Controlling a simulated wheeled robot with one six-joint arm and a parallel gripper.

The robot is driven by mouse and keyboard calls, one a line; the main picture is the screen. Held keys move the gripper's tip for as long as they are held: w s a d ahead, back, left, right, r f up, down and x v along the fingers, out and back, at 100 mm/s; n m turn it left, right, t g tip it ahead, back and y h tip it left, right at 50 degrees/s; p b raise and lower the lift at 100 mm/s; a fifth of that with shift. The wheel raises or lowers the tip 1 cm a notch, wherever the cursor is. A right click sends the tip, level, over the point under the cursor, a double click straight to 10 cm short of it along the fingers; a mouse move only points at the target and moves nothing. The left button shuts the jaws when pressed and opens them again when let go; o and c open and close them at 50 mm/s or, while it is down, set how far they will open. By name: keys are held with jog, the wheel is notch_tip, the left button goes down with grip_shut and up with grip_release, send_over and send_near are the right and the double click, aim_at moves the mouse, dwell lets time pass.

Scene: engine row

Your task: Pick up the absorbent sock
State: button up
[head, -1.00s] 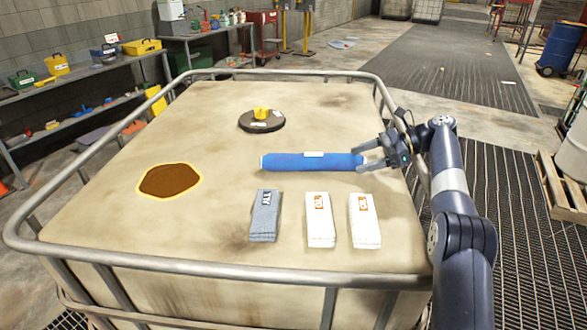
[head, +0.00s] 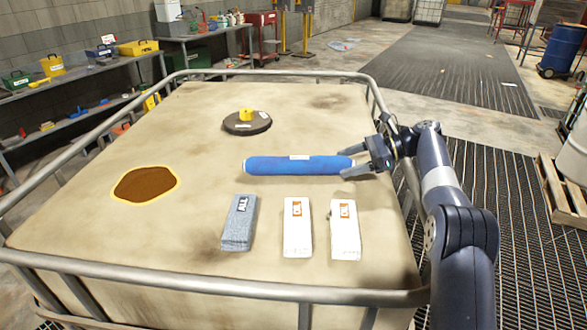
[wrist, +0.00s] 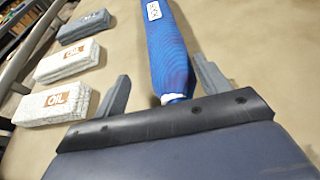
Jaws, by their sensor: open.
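The absorbent sock (head: 290,166) is a long blue tube with a white label. It lies crosswise on the top of a stained tan tank (head: 110,235). My gripper (head: 351,162) is at the sock's right end in the head view, with its fingers open to either side of that end. In the wrist view the sock (wrist: 170,50) runs away from between the two grey fingers, its pale tied end close to the palm. A gap shows between each finger and the sock. I cannot tell the exact finger height against the sock.
A grey pad (head: 239,225) and two white pads marked OIL (head: 298,230) (head: 345,232) lie in front of the sock. A dark round lid with a yellow cap (head: 246,122) sits behind it. A yellow-rimmed brown patch (head: 146,185) is at left. A metal rail (head: 200,282) surrounds the top.

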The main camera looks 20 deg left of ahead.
aim_at(331, 175)
jog(key=x, duration=0.5)
jog(key=shift+w+f, duration=0.1)
jog(key=shift+w, duration=0.05)
jog(key=shift+c, duration=0.5)
jog(key=c, duration=1)
